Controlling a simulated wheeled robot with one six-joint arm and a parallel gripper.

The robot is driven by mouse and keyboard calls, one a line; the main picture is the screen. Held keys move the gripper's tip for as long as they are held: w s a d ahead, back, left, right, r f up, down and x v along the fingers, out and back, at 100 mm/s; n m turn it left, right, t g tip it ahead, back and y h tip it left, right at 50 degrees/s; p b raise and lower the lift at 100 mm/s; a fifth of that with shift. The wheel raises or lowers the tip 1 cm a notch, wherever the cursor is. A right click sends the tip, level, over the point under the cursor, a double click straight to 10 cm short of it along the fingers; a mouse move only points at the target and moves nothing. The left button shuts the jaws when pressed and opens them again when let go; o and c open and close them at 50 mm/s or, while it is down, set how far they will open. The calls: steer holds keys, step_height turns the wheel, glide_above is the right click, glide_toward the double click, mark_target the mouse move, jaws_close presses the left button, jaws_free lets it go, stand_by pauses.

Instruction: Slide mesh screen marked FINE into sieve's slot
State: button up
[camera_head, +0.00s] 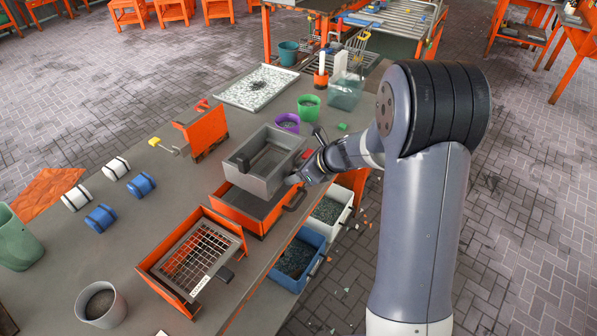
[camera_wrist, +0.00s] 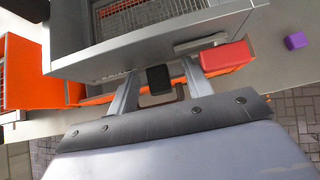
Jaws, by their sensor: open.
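A grey open-topped sieve box (camera_head: 270,155) stands over an orange base (camera_head: 240,212) on the bench, with a dark handle (camera_head: 293,199) at the base's right. The sieve box also fills the upper wrist view (camera_wrist: 150,45), mesh visible inside. My gripper (camera_head: 296,179) is at its right-hand side. In the wrist view my gripper (camera_wrist: 159,76) has its fingers apart, with a black handle end (camera_wrist: 159,79) between them. A mesh screen (camera_head: 190,262) with a pale label and dark handle lies in an orange frame nearer the front.
Blue (camera_head: 296,258) and white (camera_head: 329,215) bins hang by the bench's right edge.

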steer(key=v, duration=1)
steer(key=shift+s+d+r, duration=0.2)
steer(key=shift+d+r, duration=0.05)
steer(key=shift+c, duration=0.3)
